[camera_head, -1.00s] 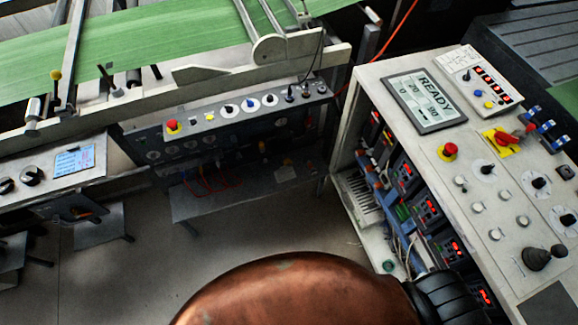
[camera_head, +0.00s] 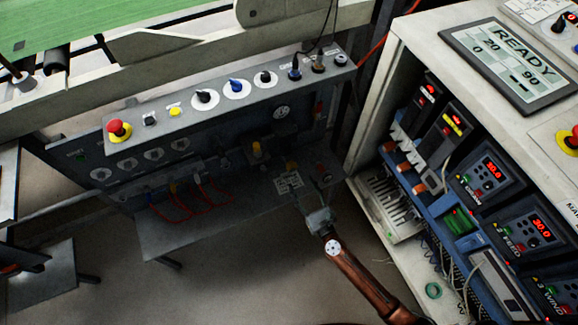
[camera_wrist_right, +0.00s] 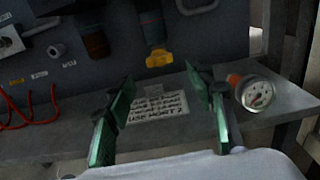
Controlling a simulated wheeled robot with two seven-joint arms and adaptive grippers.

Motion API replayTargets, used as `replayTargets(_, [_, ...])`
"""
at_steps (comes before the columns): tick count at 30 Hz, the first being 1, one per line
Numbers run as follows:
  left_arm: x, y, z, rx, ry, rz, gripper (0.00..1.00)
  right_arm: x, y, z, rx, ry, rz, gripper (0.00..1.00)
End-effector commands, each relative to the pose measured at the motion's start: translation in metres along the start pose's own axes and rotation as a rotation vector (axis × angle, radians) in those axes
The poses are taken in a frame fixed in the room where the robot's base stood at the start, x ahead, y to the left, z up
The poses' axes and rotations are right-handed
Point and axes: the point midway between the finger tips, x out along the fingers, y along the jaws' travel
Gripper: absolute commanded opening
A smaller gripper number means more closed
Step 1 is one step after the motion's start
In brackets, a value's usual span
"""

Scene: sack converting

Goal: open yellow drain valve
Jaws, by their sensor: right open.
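The yellow drain valve (camera_wrist_right: 158,58) hangs under a dark cylindrical body at the back panel in the right wrist view. My right gripper (camera_head: 313,190) reaches in over the low grey shelf. In the right wrist view my right gripper (camera_wrist_right: 160,82) shows its two green-padded fingers spread and empty. The valve lies beyond the fingertips, roughly between them in the picture, and apart from them. My left gripper is not in view.
A note card (camera_wrist_right: 157,107) lies on the grey shelf (camera_wrist_right: 70,140). A round gauge (camera_wrist_right: 255,93) with an orange-red part stands at right. Red hoses (camera_head: 185,205) loop at left. An open electrical cabinet (camera_head: 400,45) stands right of my right arm. An overhanging button panel (camera_head: 205,118) is above.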

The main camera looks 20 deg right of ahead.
Motion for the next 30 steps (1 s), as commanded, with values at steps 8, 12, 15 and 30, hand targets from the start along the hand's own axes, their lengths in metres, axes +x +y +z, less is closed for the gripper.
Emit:
replayTargets(8, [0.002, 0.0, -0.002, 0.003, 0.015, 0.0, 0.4, 0.035, 0.001, 0.005, 0.03, -0.01, -0.001, 0.49])
replayTargets(12, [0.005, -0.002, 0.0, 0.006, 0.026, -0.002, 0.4, 0.057, 0.001, 0.005, 0.028, -0.01, -0.002, 0.49])
replayTargets(15, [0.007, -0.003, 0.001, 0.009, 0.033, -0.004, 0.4, 0.068, 0.001, 0.004, 0.027, -0.008, -0.002, 0.49])
replayTargets(30, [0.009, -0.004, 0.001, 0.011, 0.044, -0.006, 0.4, 0.08, 0.0, 0.004, 0.026, -0.007, -0.002, 0.45])
